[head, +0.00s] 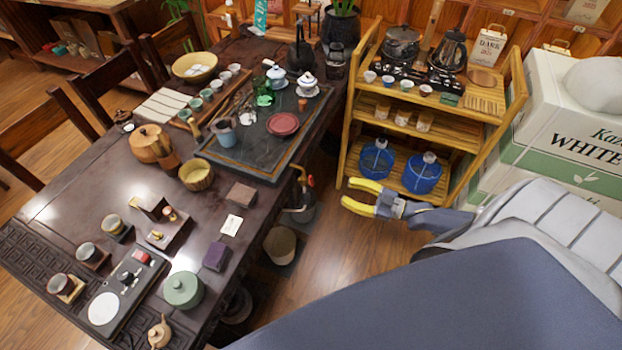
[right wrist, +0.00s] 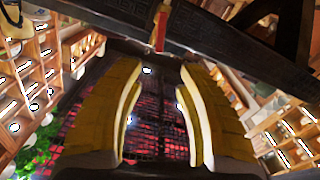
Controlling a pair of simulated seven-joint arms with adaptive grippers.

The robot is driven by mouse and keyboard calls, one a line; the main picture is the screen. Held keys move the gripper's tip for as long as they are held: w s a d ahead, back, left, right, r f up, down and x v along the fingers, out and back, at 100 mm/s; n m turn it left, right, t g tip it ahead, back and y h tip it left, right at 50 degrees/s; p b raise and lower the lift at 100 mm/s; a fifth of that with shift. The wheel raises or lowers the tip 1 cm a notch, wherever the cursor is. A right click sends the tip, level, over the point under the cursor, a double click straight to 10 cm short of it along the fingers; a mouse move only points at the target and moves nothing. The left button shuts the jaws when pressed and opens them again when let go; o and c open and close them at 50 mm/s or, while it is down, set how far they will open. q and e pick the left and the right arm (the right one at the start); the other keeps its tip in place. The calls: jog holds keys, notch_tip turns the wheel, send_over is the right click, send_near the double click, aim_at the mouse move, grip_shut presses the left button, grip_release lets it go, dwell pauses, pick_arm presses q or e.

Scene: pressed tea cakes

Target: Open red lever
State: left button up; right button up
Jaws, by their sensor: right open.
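A small red lever (head: 310,181) sits on a brass-coloured tap at the right side of the dark tea table, above a grey container. My right gripper (head: 347,193) has yellow fingers spread apart and empty. It is to the right of the lever in the head view, with a gap between them. In the right wrist view, a red piece with a brass-coloured top (right wrist: 161,29) shows beyond the open fingers (right wrist: 157,95), by a dark edge; it looks like the same lever. Whether the lever is turned is too small to tell. My left gripper is not in view.
The dark table (head: 80,215) holds a tea tray, cups, a green lidded pot (head: 183,289) and other tea things. A bamboo shelf (head: 452,123) with two blue jugs stands behind my right gripper. Tea boxes (head: 570,130) are at the right. Wooden floor (head: 325,245) lies between.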

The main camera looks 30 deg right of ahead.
aim_at(312, 179)
jog(key=x, duration=1.3)
jog(key=shift+w+a, duration=0.15)
jog(key=shift+w, duration=0.05)
jog(key=shift+o, duration=0.3)
grip_shut()
